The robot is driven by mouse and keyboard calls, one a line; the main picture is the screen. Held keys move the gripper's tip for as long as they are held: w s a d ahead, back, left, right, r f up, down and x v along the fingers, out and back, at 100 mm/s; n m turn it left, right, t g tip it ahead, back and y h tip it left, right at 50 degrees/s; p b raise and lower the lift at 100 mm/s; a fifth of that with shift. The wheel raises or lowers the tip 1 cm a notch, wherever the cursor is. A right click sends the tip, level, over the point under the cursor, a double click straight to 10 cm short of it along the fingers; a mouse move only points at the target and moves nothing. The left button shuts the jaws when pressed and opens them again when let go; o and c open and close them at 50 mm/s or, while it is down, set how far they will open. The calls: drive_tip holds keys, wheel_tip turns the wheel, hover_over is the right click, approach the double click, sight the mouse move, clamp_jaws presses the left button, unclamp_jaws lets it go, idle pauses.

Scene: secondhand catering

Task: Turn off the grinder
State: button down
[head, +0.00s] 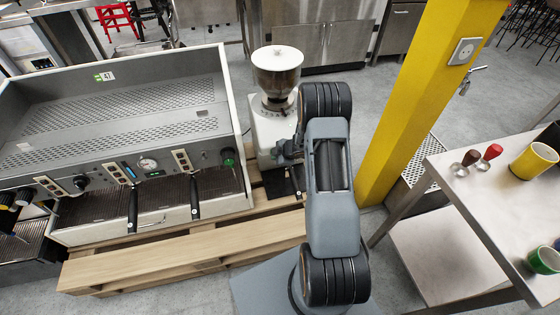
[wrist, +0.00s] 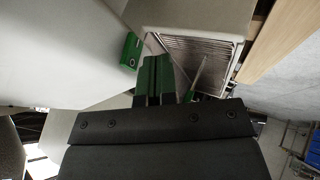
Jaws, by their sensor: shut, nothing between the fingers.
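The grinder (head: 268,128) is a pale, light-coloured machine with a hopper (head: 277,72) on top. It stands on the pallet to the right of the espresso machine. In the wrist view, the grinder's pale side (wrist: 65,50) fills the left, and a small green switch (wrist: 130,51) sits at its edge. My gripper (wrist: 157,62) is shut and empty, its dark green-tinted fingers just right of and below the switch in the picture. I cannot tell whether they touch it. In the head view, my gripper (head: 287,155) is by the grinder's lower right side, partly hidden by my arm; the switch is hidden.
The espresso machine (head: 120,115) stands close on the left. The wooden pallet (head: 190,248) lies under both machines. A yellow pillar (head: 415,95) and a table (head: 485,190) with tampers and cups are on the right. Grey floor shows between pallet and pillar.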

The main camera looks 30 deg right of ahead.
drive_tip(key=shift+w+d+r, duration=0.1)
drive_tip(key=shift+w+d, duration=0.05)
drive_tip(key=shift+w, duration=0.65)
drive_tip(key=shift+r, duration=0.1)
drive_tip(key=shift+w+r+p, duration=0.25)
drive_tip(key=shift+r+p, duration=0.05)
drive_tip(key=shift+p, duration=0.6)
drive_tip(key=shift+w+d+f, duration=0.1)
drive_tip(key=shift+w+f, duration=0.05)
drive_tip(key=shift+f, duration=0.05)
drive_tip(key=shift+r, duration=0.15)
drive_tip(key=shift+w+r+p, duration=0.15)
drive_tip(key=shift+r+p, duration=0.65)
drive_tip(key=shift+f, duration=0.15)
